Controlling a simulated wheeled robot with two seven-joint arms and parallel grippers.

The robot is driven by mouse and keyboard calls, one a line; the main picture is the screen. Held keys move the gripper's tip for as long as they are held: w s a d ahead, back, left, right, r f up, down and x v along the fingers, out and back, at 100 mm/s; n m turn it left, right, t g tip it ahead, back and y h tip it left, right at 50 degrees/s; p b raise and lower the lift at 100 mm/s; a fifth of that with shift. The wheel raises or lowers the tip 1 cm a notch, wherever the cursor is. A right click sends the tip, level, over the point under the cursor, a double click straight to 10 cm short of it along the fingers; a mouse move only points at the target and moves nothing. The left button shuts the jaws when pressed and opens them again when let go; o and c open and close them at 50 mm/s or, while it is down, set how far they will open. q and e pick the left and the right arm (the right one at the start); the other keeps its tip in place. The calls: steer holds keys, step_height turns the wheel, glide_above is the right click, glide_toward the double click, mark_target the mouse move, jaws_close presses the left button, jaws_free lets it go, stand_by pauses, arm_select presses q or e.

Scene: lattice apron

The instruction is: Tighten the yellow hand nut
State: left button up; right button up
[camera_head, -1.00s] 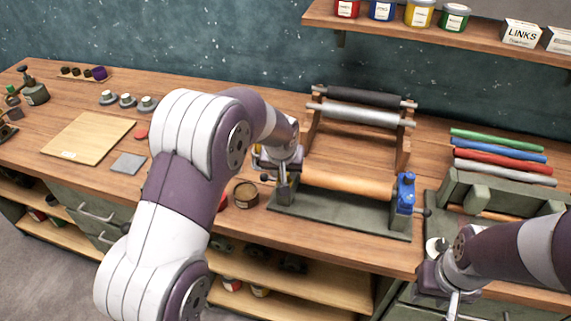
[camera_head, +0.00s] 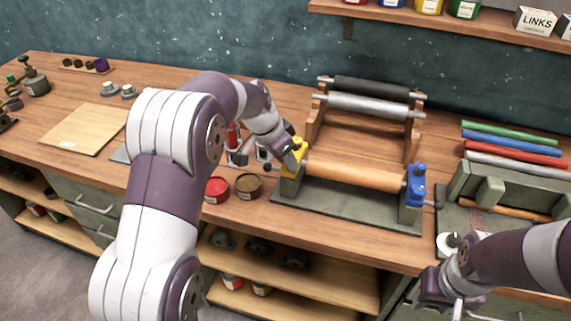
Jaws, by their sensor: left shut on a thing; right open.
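A roller fixture holds an orange-brown roller (camera_head: 355,175) between two posts. A yellow clamp with the yellow hand nut (camera_head: 298,144) sits on top of the left post. A similar blue clamp (camera_head: 417,183) sits on the right post. My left gripper (camera_head: 289,153) is at the yellow part and is shut on the hand nut. My wrist hides most of its fingers, so the exact grasp is unclear. My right gripper (camera_head: 447,300) is open and empty at the lower right, in front of the bench edge, partly hidden by its own wrist.
A red tin (camera_head: 217,190) and a brown tin (camera_head: 248,186) stand left of the fixture. A rack with dark and grey rollers (camera_head: 375,105) stands behind it. Coloured rolls (camera_head: 510,145) and a green press (camera_head: 515,187) are to the right. A wooden board (camera_head: 83,129) lies at left.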

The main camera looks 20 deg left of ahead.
arm_select(q)
steer(key=shift+m+b, duration=0.3)
steer(key=shift+m, duration=0.2)
steer(key=o, duration=1)
steer(key=shift+o, duration=0.2)
steer(key=shift+w+f, duration=0.1)
steer(key=shift+w, duration=0.05)
steer(key=p+v, duration=0.5)
steer(key=v, duration=0.7)
steer(key=shift+a+r+p, duration=0.2)
steer(key=shift+r+p, duration=0.1)
steer(key=shift+r, duration=0.05)
steer(key=shift+w, duration=0.15)
